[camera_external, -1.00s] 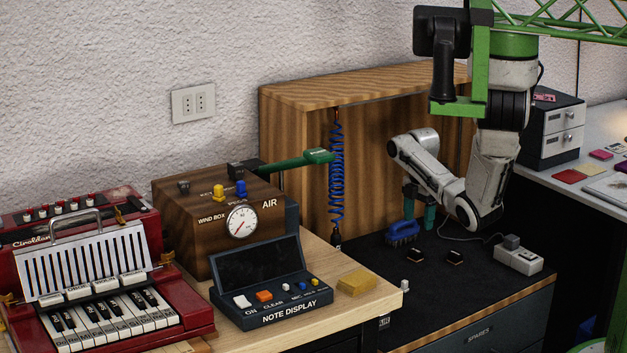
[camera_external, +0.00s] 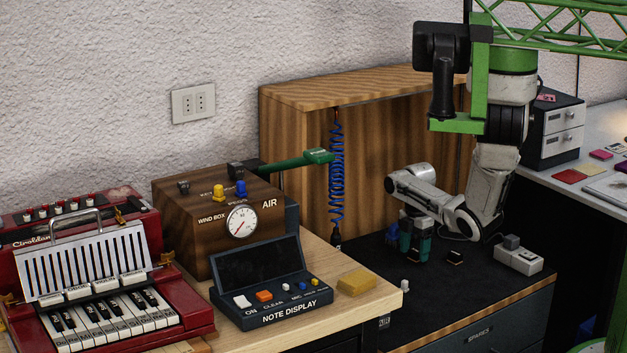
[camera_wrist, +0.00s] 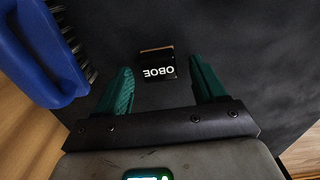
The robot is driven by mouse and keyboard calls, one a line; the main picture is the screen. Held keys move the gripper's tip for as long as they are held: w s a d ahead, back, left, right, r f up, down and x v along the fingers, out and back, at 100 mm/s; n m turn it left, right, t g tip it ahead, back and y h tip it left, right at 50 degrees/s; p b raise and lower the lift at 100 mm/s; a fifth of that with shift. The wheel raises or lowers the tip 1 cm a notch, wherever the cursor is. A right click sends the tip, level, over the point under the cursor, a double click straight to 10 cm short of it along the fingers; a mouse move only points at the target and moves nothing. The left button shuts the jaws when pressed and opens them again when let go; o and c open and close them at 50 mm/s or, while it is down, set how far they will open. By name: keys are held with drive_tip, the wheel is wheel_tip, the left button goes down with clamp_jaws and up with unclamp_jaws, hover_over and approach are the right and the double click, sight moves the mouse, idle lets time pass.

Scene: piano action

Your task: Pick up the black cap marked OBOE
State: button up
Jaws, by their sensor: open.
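The black cap marked OBOE (camera_wrist: 157,68) lies on the dark bench top in the wrist view, its white lettering upside down and a brown strip along its far edge. My gripper (camera_wrist: 161,72) is open, with one green finger on each side of the cap and a gap on both sides. I cannot tell the exact height of the fingertips above the surface.
A wooden cabinet (camera_external: 290,150) stands behind.

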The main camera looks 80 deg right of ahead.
drive_tip(key=c, duration=1.1)
drive_tip(key=shift+r, duration=0.15)
